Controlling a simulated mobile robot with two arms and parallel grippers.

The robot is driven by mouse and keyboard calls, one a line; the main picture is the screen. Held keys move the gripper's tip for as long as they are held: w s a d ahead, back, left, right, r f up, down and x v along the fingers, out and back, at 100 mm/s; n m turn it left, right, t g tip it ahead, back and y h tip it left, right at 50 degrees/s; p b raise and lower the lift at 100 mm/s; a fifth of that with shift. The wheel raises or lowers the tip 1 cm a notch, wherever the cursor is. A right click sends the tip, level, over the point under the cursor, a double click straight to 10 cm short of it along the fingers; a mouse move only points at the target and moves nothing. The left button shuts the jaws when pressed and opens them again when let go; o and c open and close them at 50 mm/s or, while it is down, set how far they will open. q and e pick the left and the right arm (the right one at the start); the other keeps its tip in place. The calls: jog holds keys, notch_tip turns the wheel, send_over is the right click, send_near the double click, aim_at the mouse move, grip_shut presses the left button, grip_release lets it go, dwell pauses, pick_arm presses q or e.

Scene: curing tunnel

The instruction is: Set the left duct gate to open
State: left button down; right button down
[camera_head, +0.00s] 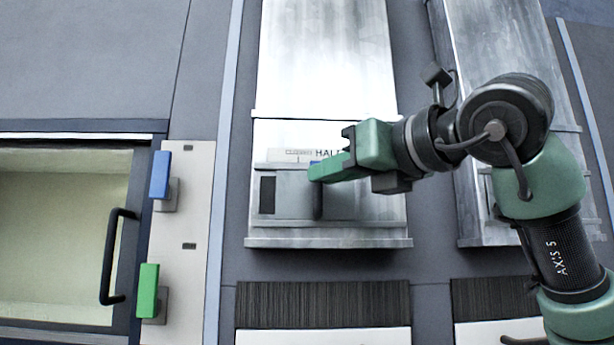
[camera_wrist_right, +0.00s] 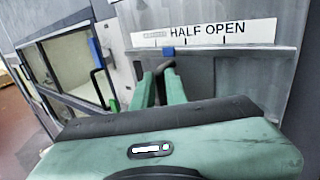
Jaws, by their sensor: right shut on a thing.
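The left duct gate (camera_head: 292,195) is a grey metal slide on the front of the left duct (camera_head: 325,60). Its black upright handle (camera_head: 318,203) also shows in the right wrist view (camera_wrist_right: 168,66). My right gripper (camera_head: 318,174) reaches in from the right and is shut on the handle. A white scale (camera_wrist_right: 205,33) above the gate reads HALF and OPEN, with a small blurred word at its left end. The blue pointer (camera_wrist_right: 169,52) stands between that small word and the HALF mark. In the head view my gripper covers part of the scale. My left gripper is not in view.
A second duct (camera_head: 505,50) stands at the right, partly behind my right arm. At the left are a windowed door (camera_head: 60,240) with a black handle (camera_head: 108,258), and a pale panel with blue (camera_head: 160,175) and green (camera_head: 149,291) levers. Dark ribbed strips (camera_head: 322,304) lie below the ducts.

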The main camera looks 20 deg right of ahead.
jog(key=s+d, duration=0.2)
jog(key=d, duration=0.5)
jog(key=c, duration=1.7)
grip_release()
jog(key=shift+d, duration=0.1)
jog(key=shift+o, duration=1.3)
jog(key=shift+w+d, duration=0.1)
jog(key=shift+w, duration=0.05)
jog(key=b+v, duration=0.3)
jog(key=v, duration=0.4)
jog(key=shift+s+d, duration=0.15)
jog(key=shift+s, duration=0.1)
